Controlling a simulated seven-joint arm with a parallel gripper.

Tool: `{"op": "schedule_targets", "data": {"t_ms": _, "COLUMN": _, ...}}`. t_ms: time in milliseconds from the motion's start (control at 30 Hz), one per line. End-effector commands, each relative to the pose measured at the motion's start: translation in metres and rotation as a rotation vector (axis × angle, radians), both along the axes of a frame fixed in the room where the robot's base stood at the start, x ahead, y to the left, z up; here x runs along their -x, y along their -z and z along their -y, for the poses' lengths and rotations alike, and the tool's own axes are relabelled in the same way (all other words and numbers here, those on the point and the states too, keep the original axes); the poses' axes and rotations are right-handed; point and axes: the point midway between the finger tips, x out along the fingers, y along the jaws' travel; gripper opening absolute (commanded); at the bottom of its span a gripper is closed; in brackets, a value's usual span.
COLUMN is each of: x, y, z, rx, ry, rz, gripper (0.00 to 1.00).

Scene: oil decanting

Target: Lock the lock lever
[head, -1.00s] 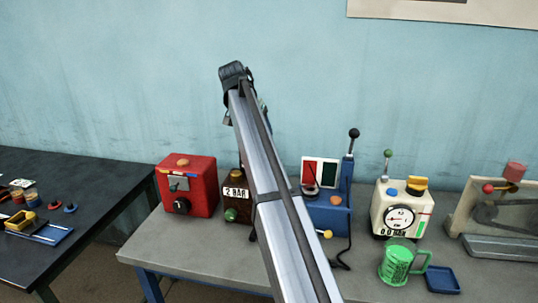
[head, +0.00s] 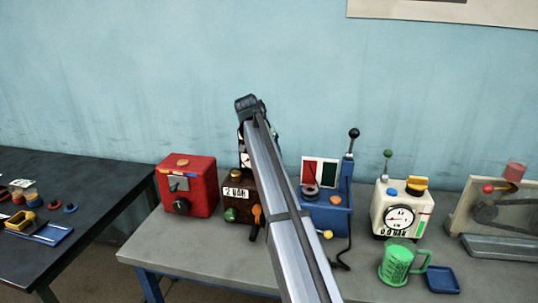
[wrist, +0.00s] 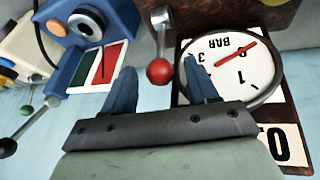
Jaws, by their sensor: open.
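A lever with a red ball knob (wrist: 160,71) and a metal shaft shows in the wrist view, beside a round gauge (wrist: 235,68) on a brown unit. I cannot tell for sure that it is the lock lever. My gripper (wrist: 160,88) is open, with one blue finger on each side of the red ball in the picture. Whether the ball is within the fingers' depth I cannot tell. In the head view my arm hides part of the brown unit (head: 240,197) with its "2 BAR" plate, and the red ball does not show.
A red box (head: 188,165) stands left of the brown unit. The blue unit (head: 335,218) with a tall black-knobbed lever stands close on the right. Farther right are a white gauge unit (head: 383,212), a green mug (head: 397,264) and a blue tray (head: 442,280).

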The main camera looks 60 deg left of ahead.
Motion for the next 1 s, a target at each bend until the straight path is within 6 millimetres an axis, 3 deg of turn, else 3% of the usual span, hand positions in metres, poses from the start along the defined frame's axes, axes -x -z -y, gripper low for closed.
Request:
{"op": "schedule_targets", "data": {"t_ms": 133, "x": 0.0000, "y": -0.0001, "z": 0.0000, "rx": 0.000, "ry": 0.000, "rz": 0.000, "gripper": 0.56}}
{"op": "schedule_targets", "data": {"t_ms": 700, "x": 0.0001, "y": -0.0002, "z": 0.0000, "rx": 0.000, "ry": 0.000, "rz": 0.000, "gripper": 0.02}}
{"op": "schedule_targets", "data": {"t_ms": 1000, "x": 0.0003, "y": -0.0002, "z": 0.0001, "rx": 0.000, "ry": 0.000, "rz": 0.000, "gripper": 0.00}}
